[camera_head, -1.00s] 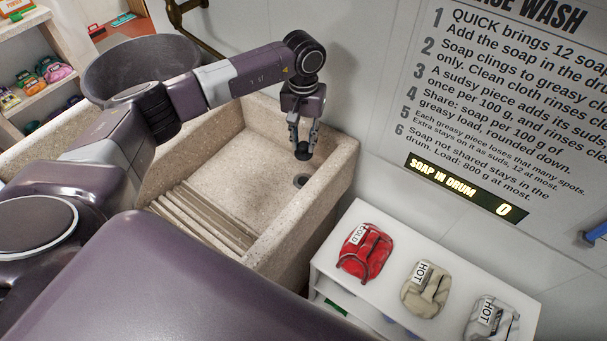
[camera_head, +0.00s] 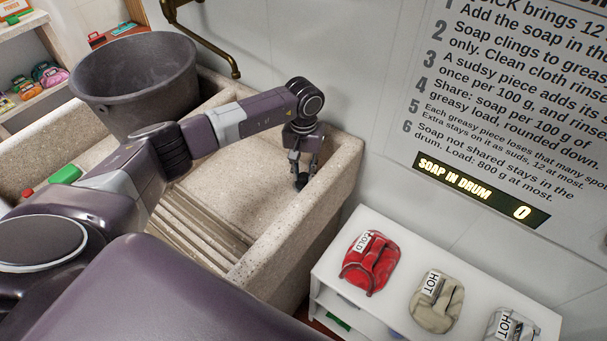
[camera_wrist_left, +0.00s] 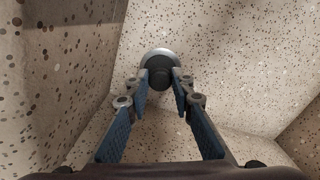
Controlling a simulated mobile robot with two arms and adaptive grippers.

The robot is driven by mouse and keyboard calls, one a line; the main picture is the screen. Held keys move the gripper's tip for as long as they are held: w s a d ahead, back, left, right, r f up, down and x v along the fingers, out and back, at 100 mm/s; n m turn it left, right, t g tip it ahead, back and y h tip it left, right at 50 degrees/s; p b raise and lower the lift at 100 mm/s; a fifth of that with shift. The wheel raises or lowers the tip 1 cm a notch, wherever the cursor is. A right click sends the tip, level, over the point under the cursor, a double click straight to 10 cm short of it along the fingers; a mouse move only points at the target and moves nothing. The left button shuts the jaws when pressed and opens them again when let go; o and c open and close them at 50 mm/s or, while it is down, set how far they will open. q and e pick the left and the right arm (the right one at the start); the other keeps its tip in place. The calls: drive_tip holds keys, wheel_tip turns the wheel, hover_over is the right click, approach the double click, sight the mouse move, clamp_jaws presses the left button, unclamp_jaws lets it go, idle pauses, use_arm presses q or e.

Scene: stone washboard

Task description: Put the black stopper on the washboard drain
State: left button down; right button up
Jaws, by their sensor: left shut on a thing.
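My left gripper (camera_head: 303,174) points down inside the stone washboard basin (camera_head: 335,190), near its right end. It is shut on the black stopper (camera_head: 300,184), which shows below the fingertips. In the left wrist view the dark stopper (camera_wrist_left: 159,78) sits between the fingertips. The pale metal ring of the drain (camera_wrist_left: 159,53) shows just behind it, partly covered by it. I cannot tell whether the stopper touches the drain. In the head view the drain is hidden behind the gripper and stopper. My right gripper is not in view.
Basin walls stand close around the gripper. A ridged slope (camera_head: 200,222) lies left of it. A grey bucket (camera_head: 135,85) stands behind my left arm. A white shelf (camera_head: 330,265) holds a red bag (camera_head: 370,262) and pale bags (camera_head: 436,300).

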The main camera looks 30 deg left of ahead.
use_arm(q)
drive_tip(key=c, duration=2.1)
unclamp_jaws()
drive_tip(key=shift+f, duration=0.15)
drive_tip(key=o, duration=0.4)
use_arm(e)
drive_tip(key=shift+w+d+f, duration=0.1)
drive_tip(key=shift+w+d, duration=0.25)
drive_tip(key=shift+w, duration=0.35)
